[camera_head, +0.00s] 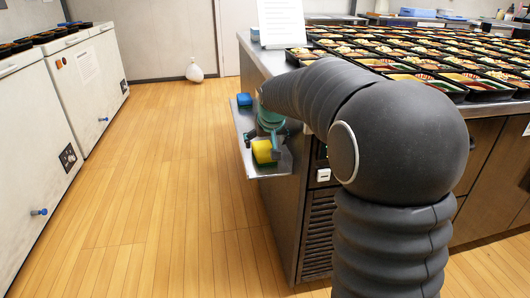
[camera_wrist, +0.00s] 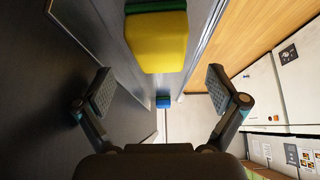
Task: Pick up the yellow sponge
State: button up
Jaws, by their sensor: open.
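The yellow sponge (camera_head: 263,151) has a green layer and sits on a narrow metal side shelf (camera_head: 272,170) on the counter's left side. In the wrist view the yellow sponge (camera_wrist: 158,42) is at the top centre, ahead of the fingers. My gripper (camera_wrist: 160,90) is open and empty, with its two pads apart on the left and right. In the head view my arm reaches over the shelf and my gripper (camera_head: 277,140) is close to the sponge, partly hidden by my arm.
The counter (camera_head: 262,62) holds many bento trays (camera_head: 440,86) and a paper sign (camera_head: 281,22). White cabinets (camera_head: 85,90) stand left. The wooden floor between is clear.

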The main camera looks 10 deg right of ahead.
aim_at(264, 148)
jog(key=x, duration=0.5)
jog(key=c, duration=1.1)
